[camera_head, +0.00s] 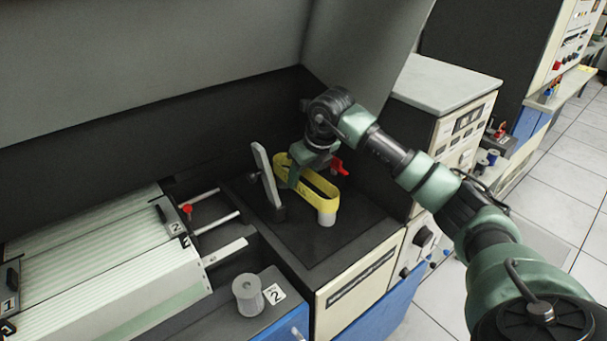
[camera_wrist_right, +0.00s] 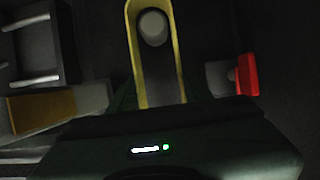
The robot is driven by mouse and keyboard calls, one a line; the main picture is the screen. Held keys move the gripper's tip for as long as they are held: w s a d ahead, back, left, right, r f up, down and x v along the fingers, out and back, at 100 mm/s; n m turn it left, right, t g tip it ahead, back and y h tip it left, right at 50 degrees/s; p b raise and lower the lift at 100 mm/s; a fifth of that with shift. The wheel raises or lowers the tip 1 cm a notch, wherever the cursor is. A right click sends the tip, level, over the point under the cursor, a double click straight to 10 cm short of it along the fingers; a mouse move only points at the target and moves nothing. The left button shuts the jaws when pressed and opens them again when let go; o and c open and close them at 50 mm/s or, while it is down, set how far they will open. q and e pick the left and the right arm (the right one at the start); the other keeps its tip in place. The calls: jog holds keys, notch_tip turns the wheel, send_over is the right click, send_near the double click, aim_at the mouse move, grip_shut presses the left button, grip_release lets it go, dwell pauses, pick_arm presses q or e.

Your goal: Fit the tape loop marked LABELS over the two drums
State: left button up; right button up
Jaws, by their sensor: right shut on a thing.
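The yellow tape loop (camera_head: 320,201) is stretched long and level over the dark panel at the machine's right end. My right gripper (camera_head: 297,178) reaches down from above, shut on the loop near its far end. A pale grey drum (camera_head: 327,217) stands under the near end. In the right wrist view the loop (camera_wrist_right: 131,50) shows around a round drum top (camera_wrist_right: 153,27), between the fingers (camera_wrist_right: 158,98); I cannot tell how far down the loop sits. The second drum is hidden by my gripper. The lettering on the loop is not readable. My left gripper is not in view.
An upright grey plate (camera_head: 266,174) stands just left of the loop. A red-handled lever (camera_head: 340,167) is close on the right, also in the wrist view (camera_wrist_right: 247,75). A grey spool (camera_head: 248,294) stands on the front ledge by a tag marked 2.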

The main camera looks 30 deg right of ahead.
jog(key=shift+f+b, duration=1.85)
jog(key=shift+f, duration=0.65)
dwell(1.2)
jog(key=o, duration=1.4)
jog(key=shift+s+r, duration=0.15)
jog(key=shift+r, duration=0.4)
jog(key=b+v, duration=0.1)
jog(key=v, duration=0.6)
jog(key=shift+b, duration=0.3)
